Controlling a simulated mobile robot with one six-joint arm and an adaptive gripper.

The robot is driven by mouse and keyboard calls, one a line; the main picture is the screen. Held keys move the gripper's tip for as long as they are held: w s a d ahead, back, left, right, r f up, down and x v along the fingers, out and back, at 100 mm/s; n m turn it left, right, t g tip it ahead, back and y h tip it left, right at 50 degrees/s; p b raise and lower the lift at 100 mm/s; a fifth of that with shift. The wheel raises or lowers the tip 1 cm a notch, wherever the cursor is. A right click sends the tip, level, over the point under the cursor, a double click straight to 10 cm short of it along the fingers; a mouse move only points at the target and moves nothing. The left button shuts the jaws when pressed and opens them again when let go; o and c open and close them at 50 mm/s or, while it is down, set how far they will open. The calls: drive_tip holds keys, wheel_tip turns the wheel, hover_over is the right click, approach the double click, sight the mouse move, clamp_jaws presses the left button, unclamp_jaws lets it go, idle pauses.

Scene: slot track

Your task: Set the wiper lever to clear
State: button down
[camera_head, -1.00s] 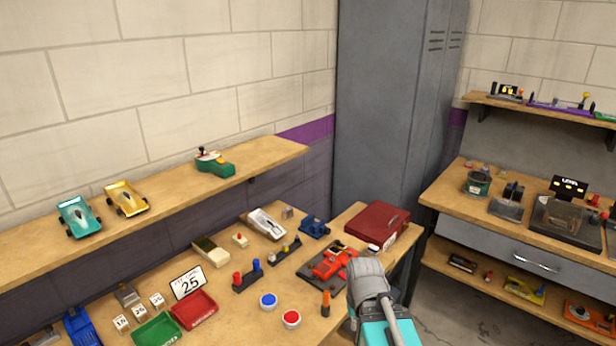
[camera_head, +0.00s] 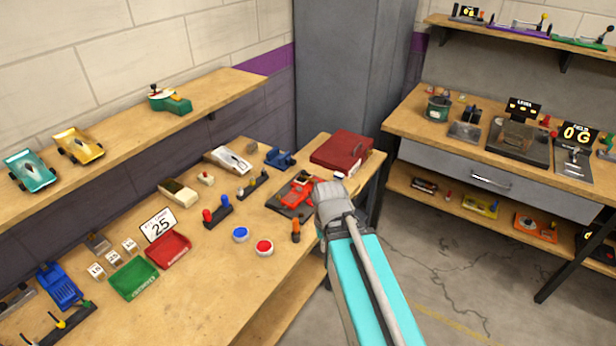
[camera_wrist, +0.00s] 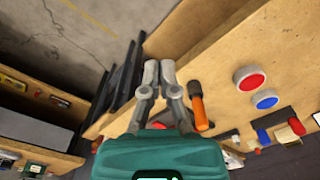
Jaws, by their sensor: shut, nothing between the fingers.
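I cannot tell which thing is the wiper lever; no readable label names it. On the top right shelf there are small lever devices: a dark one with a lit display (camera_head: 468,13), one on a purple base (camera_head: 517,29) and one on a green base (camera_head: 580,42). Another yellow-knobbed lever (camera_head: 62,325) is at the lower left of the workbench. My gripper (camera_wrist: 158,66) is shut and empty in the wrist view, beside an orange-handled lever (camera_wrist: 198,108), over the bench edge. In the head view its fingertips are hidden behind my arm. The orange-handled lever also shows there (camera_head: 296,231).
The workbench (camera_head: 200,290) holds a blue button (camera_head: 240,234), a red button (camera_head: 264,248), red and green trays, and a red car on a dark stand (camera_head: 296,194). A second bench (camera_head: 400,115) stands right. Floor between them (camera_head: 440,270) is clear.

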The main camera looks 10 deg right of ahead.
sight(304, 171)
idle(0.4)
drive_tip(key=c, duration=1.2)
unclamp_jaws()
drive_tip(key=shift+o, duration=1.2)
drive_tip(key=shift+w+r, duration=0.1)
drive_tip(key=shift+w, duration=0.2)
drive_tip(key=o, duration=0.4)
drive_tip(key=w, duration=0.1)
drive_tip(key=w+r+p, duration=0.1)
drive_tip(key=w, duration=0.1)
drive_tip(key=shift+w, duration=0.2)
drive_tip(key=shift+o, duration=0.4)
drive_tip(key=w+r+t+p, duration=0.2)
drive_tip(key=w+r+p, duration=0.1)
drive_tip(key=w, duration=1.1)
drive_tip(key=w+d+r+t+p, duration=0.1)
drive_tip(key=w+r+p, duration=0.3)
drive_tip(key=w, duration=1)
drive_tip(key=shift+w+r+t+p, duration=0.3)
drive_tip(key=shift+w+r+t, duration=0.05)
drive_tip(key=shift+r+t, duration=0.5)
drive_tip(key=shift+d, duration=0.1)
drive_tip(key=shift+f, duration=0.2)
drive_tip(key=b+x, duration=1.2)
drive_tip(key=x, duration=0.1)
drive_tip(key=shift+f+b, duration=0.2)
drive_tip(key=shift+b, duration=0.2)
